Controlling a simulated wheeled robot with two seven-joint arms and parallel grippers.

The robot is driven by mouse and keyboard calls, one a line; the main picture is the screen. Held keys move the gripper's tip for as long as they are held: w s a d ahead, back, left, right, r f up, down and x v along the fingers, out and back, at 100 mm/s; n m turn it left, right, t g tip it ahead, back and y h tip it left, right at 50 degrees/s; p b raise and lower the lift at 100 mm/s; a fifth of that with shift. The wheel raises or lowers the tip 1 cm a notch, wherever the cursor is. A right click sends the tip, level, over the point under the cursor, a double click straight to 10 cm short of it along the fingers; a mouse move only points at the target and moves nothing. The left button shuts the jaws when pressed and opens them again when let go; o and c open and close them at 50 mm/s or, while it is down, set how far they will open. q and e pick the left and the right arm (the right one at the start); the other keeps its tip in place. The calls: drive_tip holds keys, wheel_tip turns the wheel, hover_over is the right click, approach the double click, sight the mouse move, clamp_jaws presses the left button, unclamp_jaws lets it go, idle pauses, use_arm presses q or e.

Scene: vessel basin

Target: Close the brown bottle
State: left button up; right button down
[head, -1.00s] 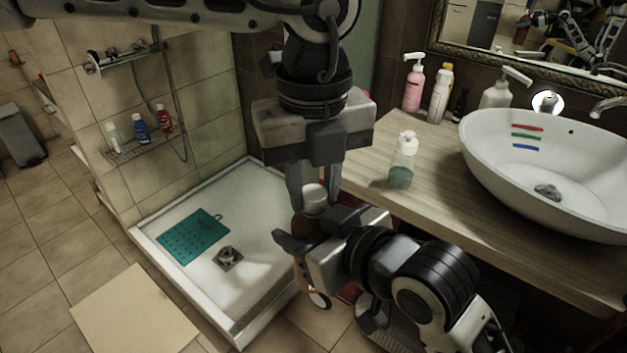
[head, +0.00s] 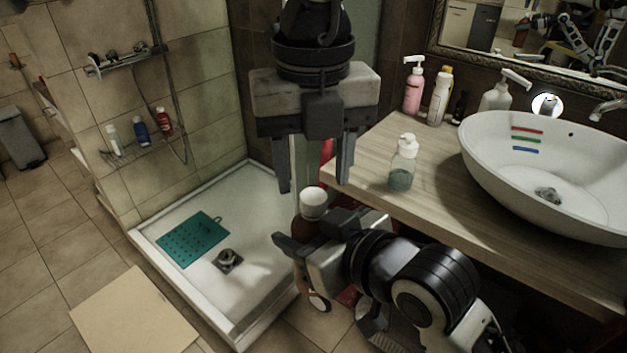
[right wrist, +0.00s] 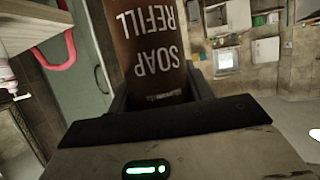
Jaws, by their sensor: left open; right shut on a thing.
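The brown bottle (head: 304,228) is upright in front of the counter, with a white cap (head: 313,203) at its top. I cannot tell how tightly the cap sits. My right gripper (head: 302,238) is shut on the bottle's body and hides part of it. In the right wrist view the brown bottle (right wrist: 152,45) shows its "SOAP REFILL" lettering between the fingers. My left gripper (head: 314,184) points down, open and empty, with its fingertips just above the cap and apart from it.
A wooden counter (head: 440,190) to the right bears a clear pump bottle (head: 403,165), several other bottles and a white basin (head: 490,185). A shower tray (head: 265,270) with a green mat (head: 193,240) lies to the left.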

use_arm(q)
drive_tip(key=shift+r, duration=0.7)
drive_tip(key=o, duration=0.6)
drive_tip(key=shift+c, duration=0.2)
wheel_tip(320, 180, up, 12)
